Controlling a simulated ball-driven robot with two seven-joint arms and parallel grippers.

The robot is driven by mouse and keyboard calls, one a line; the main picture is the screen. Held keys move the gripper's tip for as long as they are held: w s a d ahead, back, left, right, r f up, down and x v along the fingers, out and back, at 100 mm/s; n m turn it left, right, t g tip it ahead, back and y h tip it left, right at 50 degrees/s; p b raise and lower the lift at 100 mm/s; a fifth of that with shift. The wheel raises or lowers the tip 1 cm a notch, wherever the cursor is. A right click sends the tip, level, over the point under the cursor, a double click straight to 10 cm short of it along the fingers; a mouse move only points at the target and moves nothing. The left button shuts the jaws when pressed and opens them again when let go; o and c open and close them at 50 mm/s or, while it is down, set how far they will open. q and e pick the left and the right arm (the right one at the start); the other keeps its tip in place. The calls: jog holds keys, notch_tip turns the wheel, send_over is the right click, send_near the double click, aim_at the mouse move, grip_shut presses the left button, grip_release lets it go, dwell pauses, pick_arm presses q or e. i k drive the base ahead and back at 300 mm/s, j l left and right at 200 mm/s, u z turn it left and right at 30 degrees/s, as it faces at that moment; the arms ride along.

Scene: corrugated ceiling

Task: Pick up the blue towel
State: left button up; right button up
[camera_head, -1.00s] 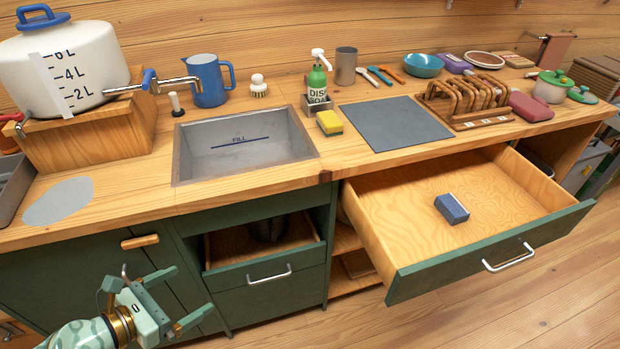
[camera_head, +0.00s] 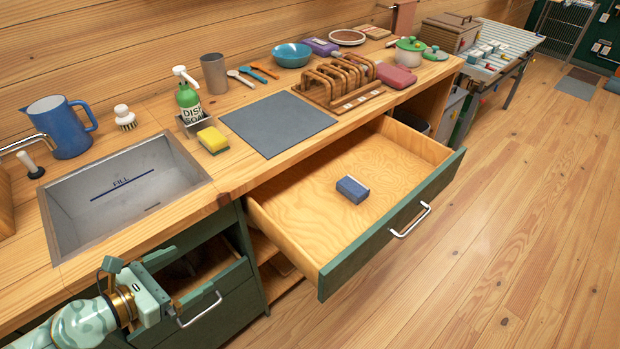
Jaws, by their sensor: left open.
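A small blue block-shaped bundle (camera_head: 352,189) with a pale edge lies in the open wide drawer (camera_head: 300,222); it is the likeliest match for the blue towel, though I cannot make out its cloth. Nothing touches it but the drawer floor. My left gripper (camera_head: 168,283) is at the lower left, in front of the smaller, partly open drawer (camera_head: 207,290) under the sink. It is open, with nothing seen between its fingers, and well to the left of the blue bundle. My right gripper is not in view.
The counter above holds a sink (camera_head: 150,195), a soap bottle (camera_head: 188,100), a yellow sponge (camera_head: 213,140), a grey mat (camera_head: 278,123) and a wooden rack (camera_head: 338,82). The wide drawer juts out over the floor. Wooden floor (camera_head: 500,240) at the right is clear.

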aim_at(351, 187)
jog(key=i+l+z, duration=0.3)
jog(key=i+l, duration=0.45)
